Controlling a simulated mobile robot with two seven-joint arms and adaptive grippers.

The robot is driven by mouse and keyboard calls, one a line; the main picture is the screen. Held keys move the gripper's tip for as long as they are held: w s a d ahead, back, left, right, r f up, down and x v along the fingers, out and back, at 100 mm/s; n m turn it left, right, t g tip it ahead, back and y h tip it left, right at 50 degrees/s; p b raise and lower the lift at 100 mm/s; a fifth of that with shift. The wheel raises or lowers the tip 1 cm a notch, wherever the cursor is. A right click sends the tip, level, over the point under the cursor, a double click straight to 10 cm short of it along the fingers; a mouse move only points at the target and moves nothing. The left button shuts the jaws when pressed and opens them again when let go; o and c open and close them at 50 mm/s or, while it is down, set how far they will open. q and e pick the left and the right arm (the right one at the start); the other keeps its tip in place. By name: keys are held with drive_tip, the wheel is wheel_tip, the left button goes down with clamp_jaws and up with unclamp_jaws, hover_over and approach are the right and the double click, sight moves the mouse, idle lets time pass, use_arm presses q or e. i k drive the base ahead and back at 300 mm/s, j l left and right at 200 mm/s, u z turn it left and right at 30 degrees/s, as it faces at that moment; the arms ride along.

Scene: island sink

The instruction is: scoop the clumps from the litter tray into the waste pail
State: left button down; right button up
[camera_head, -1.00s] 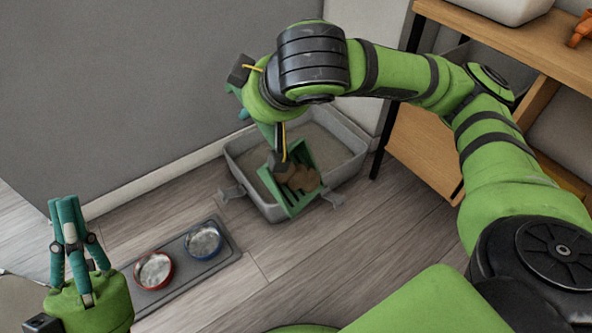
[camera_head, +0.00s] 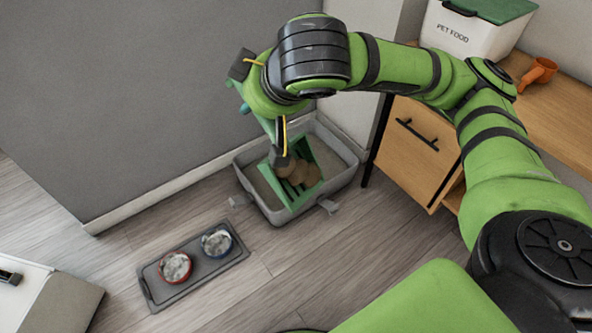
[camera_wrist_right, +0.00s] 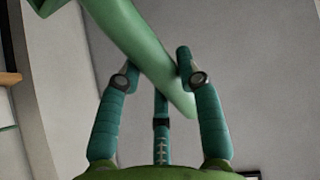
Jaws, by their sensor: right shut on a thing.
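The green slotted scoop (camera_head: 322,158) is over the grey litter tray (camera_head: 343,182), its head tilted, with several brown clumps (camera_head: 298,174) on it. Whether it touches the litter is hard to tell. My right gripper (camera_wrist_right: 157,72) is shut on the scoop's green handle (camera_wrist_right: 135,40) in the right wrist view; in the head view my wrist partly hides it. A white and grey box-like thing (camera_head: 62,302) is cut off at the lower left; I cannot tell whether it is the waste pail. My left gripper is out of view.
A grey mat (camera_head: 154,294) with a red bowl (camera_head: 175,267) and a blue bowl (camera_head: 217,243) lies in front of the tray. The grey wall (camera_head: 130,90) stands close behind.

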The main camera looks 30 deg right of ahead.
sight(419, 149)
drive_tip(key=i+l+z, duration=0.2)
drive_tip(key=i, duration=0.2)
drive_tip(key=i+l+z, duration=0.15)
drive_tip(key=i, duration=0.2)
drive_tip(key=z, duration=1.7)
